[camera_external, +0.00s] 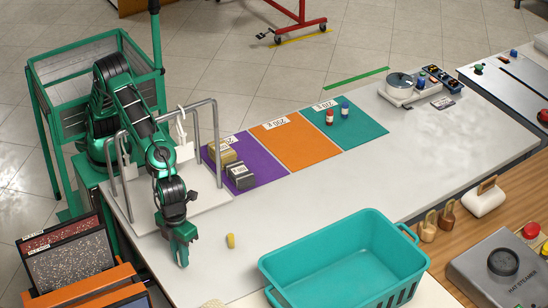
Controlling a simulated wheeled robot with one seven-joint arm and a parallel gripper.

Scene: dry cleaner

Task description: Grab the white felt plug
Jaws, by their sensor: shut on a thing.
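My gripper (182,257) points down low over the grey-white table, in front of the metal rack. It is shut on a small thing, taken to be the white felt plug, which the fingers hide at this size. I cannot tell whether that thing touches the table. No other white felt plug can be made out on the table.
A small yellow piece (230,241) stands just right of my gripper. A teal basket (300,270) is at the front right. The metal rack (216,135) stands behind the gripper. Purple (268,178), orange (300,145) and teal mats (365,130) lie farther back. The table's middle is clear.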

